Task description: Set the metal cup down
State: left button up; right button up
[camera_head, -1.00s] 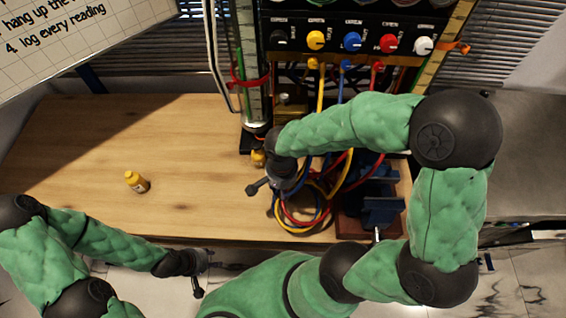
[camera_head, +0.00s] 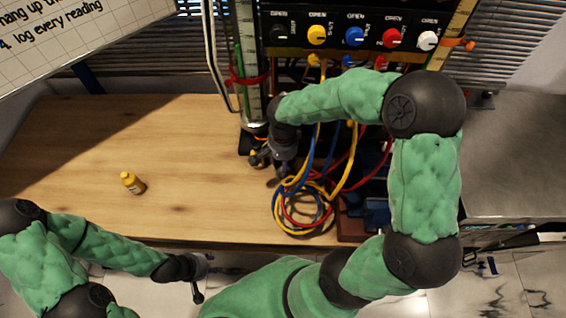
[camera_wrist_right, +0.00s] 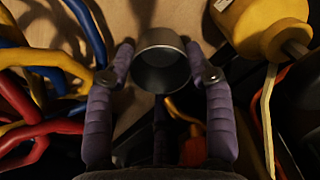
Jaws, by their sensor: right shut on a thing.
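The metal cup (camera_wrist_right: 162,62) is a small dark grey cylinder, seen in the right wrist view with its round rim towards the camera. My right gripper (camera_wrist_right: 160,72) is shut on it, one purple finger on each side. In the head view my right gripper (camera_head: 272,160) is beside the foot of the gauge column, left of the coiled hoses, and the cup cannot be made out there. I cannot tell whether the cup touches the table. My left gripper (camera_head: 200,280) is at the table's front edge, away from the cup; its fingers are too small to read.
Red, yellow and blue hoses (camera_head: 302,207) lie coiled right of my right gripper, before a blue vise (camera_head: 377,213). A yellow object (camera_wrist_right: 268,28) is close right in the wrist view. The left table is mostly clear.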

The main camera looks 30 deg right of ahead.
jog(key=shift+f, duration=0.15)
jog(key=o, duration=1.3)
jog(key=shift+r, duration=0.2)
jog(key=shift+r, duration=0.3)
notch_tip(320, 180, up, 12)
jog(key=p, duration=0.3)
jog(key=shift+f+p, duration=0.25)
jog(key=shift+p, duration=0.15)
